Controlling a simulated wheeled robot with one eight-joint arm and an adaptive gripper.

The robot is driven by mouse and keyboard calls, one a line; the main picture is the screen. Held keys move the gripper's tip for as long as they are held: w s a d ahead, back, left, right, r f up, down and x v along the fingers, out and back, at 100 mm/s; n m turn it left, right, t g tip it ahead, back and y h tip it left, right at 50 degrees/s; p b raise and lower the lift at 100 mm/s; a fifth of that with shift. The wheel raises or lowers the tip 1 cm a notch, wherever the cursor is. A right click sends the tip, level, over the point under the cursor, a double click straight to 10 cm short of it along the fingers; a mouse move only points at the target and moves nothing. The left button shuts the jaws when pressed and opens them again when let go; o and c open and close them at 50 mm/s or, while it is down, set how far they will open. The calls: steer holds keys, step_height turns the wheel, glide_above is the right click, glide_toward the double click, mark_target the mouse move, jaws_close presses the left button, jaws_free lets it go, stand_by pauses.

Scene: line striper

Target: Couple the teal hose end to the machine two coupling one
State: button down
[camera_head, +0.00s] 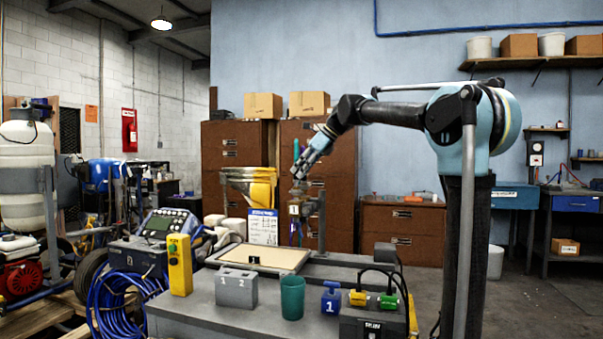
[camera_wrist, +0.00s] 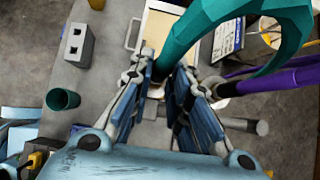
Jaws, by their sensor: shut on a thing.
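My gripper (camera_wrist: 172,92) is shut on the teal hose end, whose dark tip shows between the fingers in the wrist view. The teal hose (camera_wrist: 210,28) arcs from there up and to the right. In the head view my gripper (camera_head: 299,170) is above a stand at the back of the bench, over a small tag marked 1 (camera_head: 294,210). A purple hose (camera_wrist: 275,80) runs to a fitting just right of my gripper in the wrist view. Pale metal shows below the tip; I cannot tell whether the hose end touches a coupling.
A grey two-hole block marked 1 and 2 (camera_head: 237,288), a teal cup (camera_head: 292,297), a blue block marked 1 (camera_head: 330,299) and a yellow handset (camera_head: 180,265) stand on the bench (camera_head: 215,318). A shallow tray (camera_head: 285,257) lies behind. A yellow-sided hopper (camera_head: 258,190) stands beyond.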

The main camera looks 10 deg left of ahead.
steer(key=shift+f, duration=0.7)
steer(key=c, duration=1.4)
jaws_free()
steer(key=shift+c, duration=0.2)
steer(key=o, duration=0.3)
steer(key=shift+o, duration=0.2)
steer(key=v, duration=0.7)
